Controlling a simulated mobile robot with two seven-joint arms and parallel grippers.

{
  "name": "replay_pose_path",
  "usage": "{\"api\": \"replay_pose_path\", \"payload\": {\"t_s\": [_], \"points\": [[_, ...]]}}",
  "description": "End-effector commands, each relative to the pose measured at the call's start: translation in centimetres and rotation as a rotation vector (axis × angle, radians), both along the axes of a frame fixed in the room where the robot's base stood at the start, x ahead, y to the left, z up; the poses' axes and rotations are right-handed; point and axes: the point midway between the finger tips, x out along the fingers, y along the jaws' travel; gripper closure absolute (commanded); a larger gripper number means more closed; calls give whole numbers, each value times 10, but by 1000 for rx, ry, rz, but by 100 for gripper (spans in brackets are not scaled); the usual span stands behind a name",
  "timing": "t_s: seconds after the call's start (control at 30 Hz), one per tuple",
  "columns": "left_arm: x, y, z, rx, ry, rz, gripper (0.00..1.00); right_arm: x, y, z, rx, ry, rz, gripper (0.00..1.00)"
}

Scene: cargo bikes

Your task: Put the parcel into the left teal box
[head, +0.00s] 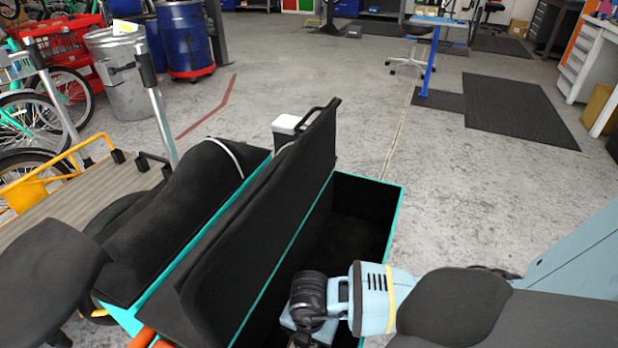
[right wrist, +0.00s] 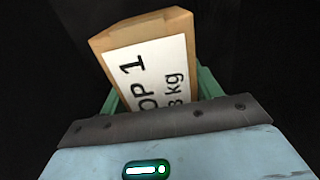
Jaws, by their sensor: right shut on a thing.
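The parcel (right wrist: 150,65) is a brown box with a white label reading in part "OP 1" and "kg". In the right wrist view it stands tilted between the green fingers of my right gripper (right wrist: 160,93), which is shut on it. In the head view my right gripper (head: 305,328) reaches down into the open right-hand teal box (head: 390,186) with a dark interior; the parcel is hidden there. Left of it, another teal-edged box (head: 130,318) is largely covered by black padding. My left gripper is not in view.
A tall black panel (head: 270,220) with a handle stands along the open box's left side. Bicycles (head: 40,115), a grey bin (head: 122,75) and a blue barrel (head: 185,38) stand at upper left. The grey floor right of the box is clear.

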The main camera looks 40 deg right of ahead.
Motion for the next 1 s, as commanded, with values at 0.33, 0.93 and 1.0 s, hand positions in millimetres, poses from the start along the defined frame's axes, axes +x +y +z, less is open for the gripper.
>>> {"api": "replay_pose_path", "payload": {"t_s": [0.33,0.93,1.0], "points": [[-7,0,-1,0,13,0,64,0,0,-1,0,0,0,15],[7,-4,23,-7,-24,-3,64,1,0,73,1,-4,1,15],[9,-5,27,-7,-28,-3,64,1,0,86,1,-4,1,15]]}}
